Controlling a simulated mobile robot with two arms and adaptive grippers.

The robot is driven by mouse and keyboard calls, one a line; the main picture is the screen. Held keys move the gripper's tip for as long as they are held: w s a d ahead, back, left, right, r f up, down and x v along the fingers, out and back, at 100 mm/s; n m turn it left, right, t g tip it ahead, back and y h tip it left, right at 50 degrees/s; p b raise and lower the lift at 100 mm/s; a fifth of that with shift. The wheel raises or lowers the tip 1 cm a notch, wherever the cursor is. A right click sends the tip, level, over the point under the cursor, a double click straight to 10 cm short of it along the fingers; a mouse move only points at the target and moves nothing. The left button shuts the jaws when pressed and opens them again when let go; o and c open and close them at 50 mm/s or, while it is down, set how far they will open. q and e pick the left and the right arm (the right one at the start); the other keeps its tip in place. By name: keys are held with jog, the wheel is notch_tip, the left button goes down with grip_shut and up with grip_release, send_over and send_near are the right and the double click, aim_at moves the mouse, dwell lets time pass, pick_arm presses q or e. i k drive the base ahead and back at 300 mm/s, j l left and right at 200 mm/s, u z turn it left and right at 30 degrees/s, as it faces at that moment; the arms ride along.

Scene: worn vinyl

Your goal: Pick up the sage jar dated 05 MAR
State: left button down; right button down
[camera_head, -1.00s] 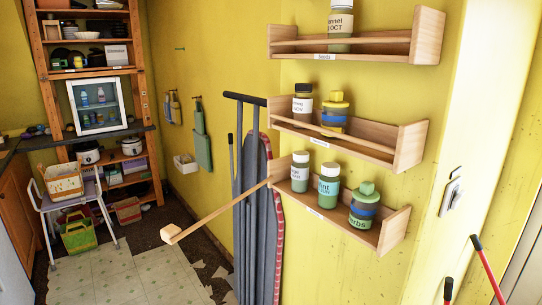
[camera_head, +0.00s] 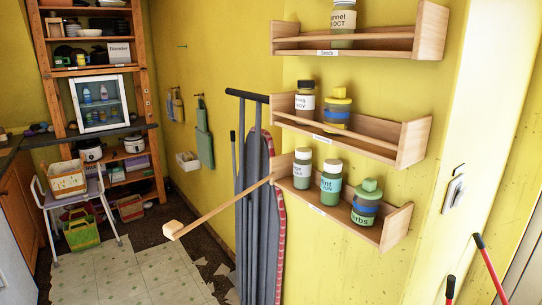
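Three spice racks hang on the yellow wall. On the lowest rack (camera_head: 399,225), a jar with a grey-white cap and grey-green contents (camera_head: 302,168) stands upright at the left end. Its label seems to end in "age", with a date line too small to read surely. Beside it stands a green jar (camera_head: 331,183) labelled with "int". At the right is a green and blue jar (camera_head: 366,204) labelled with "erbs". Neither of my grippers is in view.
The middle rack (camera_head: 413,142) holds a brown jar (camera_head: 305,101) and a yellow-blue jar (camera_head: 338,110); the top rack (camera_head: 432,30) holds one jar (camera_head: 342,22). A wooden bar (camera_head: 225,206) juts left from the lowest rack, before an ironing board (camera_head: 255,215).

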aim_at(303, 163)
jog(key=i+j+z, duration=0.3)
jog(key=i+j, duration=0.7)
jog(key=j+z, duration=1)
jog(key=k+j+z, duration=0.1)
jog(key=j+z, duration=0.2)
jog(key=z, duration=0.2)
